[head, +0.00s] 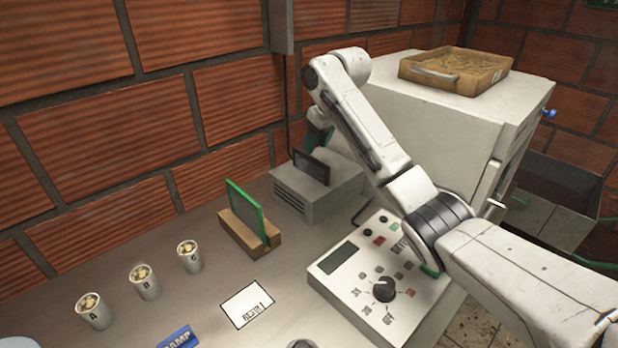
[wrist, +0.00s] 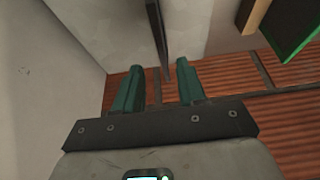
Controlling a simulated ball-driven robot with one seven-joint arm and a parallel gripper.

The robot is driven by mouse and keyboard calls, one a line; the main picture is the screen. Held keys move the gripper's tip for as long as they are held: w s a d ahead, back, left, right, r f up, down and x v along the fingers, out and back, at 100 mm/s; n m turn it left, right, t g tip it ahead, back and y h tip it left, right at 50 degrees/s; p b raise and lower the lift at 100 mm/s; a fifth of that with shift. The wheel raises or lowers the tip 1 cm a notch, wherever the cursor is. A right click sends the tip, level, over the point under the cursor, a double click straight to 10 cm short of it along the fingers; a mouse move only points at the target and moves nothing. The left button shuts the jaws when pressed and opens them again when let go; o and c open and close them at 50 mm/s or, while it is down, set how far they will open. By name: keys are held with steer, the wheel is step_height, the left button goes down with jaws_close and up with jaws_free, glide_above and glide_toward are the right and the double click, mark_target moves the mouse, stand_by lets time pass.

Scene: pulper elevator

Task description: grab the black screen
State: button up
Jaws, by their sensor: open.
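The black screen (head: 311,166) stands upright in the top of a small grey box (head: 296,197) on the counter in the head view. My gripper (head: 319,138) is just behind and above it, with teal fingers partly hidden. In the wrist view my gripper (wrist: 160,70) is open, with its two teal fingers apart. The black screen (wrist: 158,38) shows there nearly edge-on as a thin dark plate, lined up with the gap between the fingers. I cannot tell whether either finger touches it.
A green-framed screen (head: 247,212) stands in a wooden block (head: 236,235) to the left. Several labelled cups, a white card (head: 247,304) and a control panel (head: 379,285) with a knob are nearer. A brick wall (head: 90,120) is close behind; a large white machine (head: 440,125) stands right.

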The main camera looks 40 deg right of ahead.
mark_target(311, 157)
steer(key=shift+x, duration=3.2)
steer(key=shift+s+a+f+p, duration=0.15)
steer(key=shift+f+p, duration=0.15)
steer(key=shift+p, duration=0.15)
jaws_close()
